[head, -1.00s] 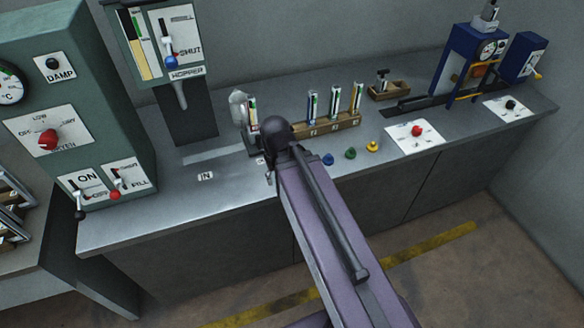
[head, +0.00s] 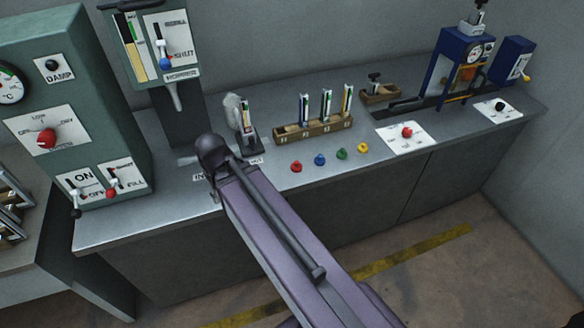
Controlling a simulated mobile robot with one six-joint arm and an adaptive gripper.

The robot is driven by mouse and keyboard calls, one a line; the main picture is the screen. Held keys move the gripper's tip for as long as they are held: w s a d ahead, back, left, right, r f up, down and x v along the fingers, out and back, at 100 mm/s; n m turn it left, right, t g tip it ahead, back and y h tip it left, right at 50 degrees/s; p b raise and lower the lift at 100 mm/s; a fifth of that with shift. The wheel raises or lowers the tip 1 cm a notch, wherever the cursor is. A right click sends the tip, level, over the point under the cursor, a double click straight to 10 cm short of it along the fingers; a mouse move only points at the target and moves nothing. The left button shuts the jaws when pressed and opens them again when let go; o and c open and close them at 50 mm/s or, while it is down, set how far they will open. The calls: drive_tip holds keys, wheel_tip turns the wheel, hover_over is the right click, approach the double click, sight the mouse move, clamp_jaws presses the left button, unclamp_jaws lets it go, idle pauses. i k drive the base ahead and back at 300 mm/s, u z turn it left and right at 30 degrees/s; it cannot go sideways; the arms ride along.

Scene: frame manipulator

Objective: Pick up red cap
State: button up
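The red cap (head: 296,166) is a small knob-like piece on the grey bench top (head: 330,215), near its front edge. It is leftmost in a row with a blue cap (head: 320,159), a green cap (head: 341,153) and a yellow cap (head: 363,147). The caps stand apart from each other, with nothing touching the red one. My purple arm reaches up from the lower right, and its dark rounded joint lies left of the red cap. My gripper cannot be made out; it is hidden behind or beyond the arm.
A wooden rack (head: 313,131) with several tubes stands behind the caps. A single tube holder (head: 247,134) is left of it. A red button on a white plate (head: 405,134) lies to the right. The green machine (head: 85,100) and hopper stand left, a blue press (head: 463,60) at right.

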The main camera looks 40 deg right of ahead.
sight(296, 167)
drive_tip(key=u, duration=0.15)
drive_tip(key=k, duration=1.65)
drive_tip(key=z, duration=0.55)
drive_tip(key=i, duration=1)
drive_tip(key=z, duration=0.05)
